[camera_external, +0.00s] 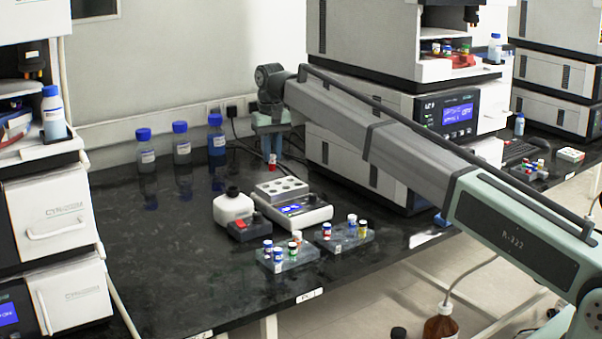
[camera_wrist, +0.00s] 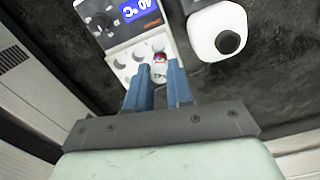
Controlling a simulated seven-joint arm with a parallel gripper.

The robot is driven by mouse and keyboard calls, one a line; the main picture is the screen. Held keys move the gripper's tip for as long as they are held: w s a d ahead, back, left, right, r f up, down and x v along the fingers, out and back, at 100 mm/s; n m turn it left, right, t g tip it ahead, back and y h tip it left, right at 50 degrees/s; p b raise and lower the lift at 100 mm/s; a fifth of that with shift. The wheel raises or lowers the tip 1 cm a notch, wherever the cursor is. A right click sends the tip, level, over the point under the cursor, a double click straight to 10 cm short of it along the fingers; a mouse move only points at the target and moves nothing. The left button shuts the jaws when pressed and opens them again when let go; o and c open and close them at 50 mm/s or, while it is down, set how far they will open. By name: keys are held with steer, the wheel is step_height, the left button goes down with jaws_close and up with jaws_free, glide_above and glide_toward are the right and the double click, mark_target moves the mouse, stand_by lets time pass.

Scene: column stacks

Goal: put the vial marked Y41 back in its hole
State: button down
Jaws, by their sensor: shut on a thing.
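My gripper (camera_external: 271,147) is shut on a small vial (camera_external: 272,162) with a red part and a white part. In the wrist view the vial (camera_wrist: 159,71) shows between the fingertips of my gripper (camera_wrist: 160,66). Its marking cannot be read. The light block with round holes (camera_external: 282,188) sits on the device with a blue display (camera_external: 305,211). In the wrist view the vial overlaps the holed block (camera_wrist: 119,62), with several empty holes showing around it. In the external view the vial shows just above the block's far edge; its exact height is unclear.
Two racks of vials, a left one (camera_external: 288,261) and a right one (camera_external: 345,240), stand in front. Blue-capped bottles (camera_external: 182,148) stand at the back. The bench's left part is clear.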

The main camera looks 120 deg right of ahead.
steer(key=shift+m, duration=0.3)
steer(key=shift+w+a+f, duration=0.9)
steer(key=shift+a+f, duration=0.9)
steer(key=shift+a, duration=2.1)
steer(key=shift+w+a+f, duration=0.85)
steer(key=shift+a+f, duration=0.9)
steer(key=shift+a, duration=2.15)
steer(key=shift+w+a+f, duration=0.9)
steer(key=shift+a+f, duration=0.9)
steer(key=shift+a, duration=2.1)
steer(key=shift+f, duration=1.1)
steer(key=c, duration=0.6)
jaws_free()
steer(key=shift+r, duration=3)
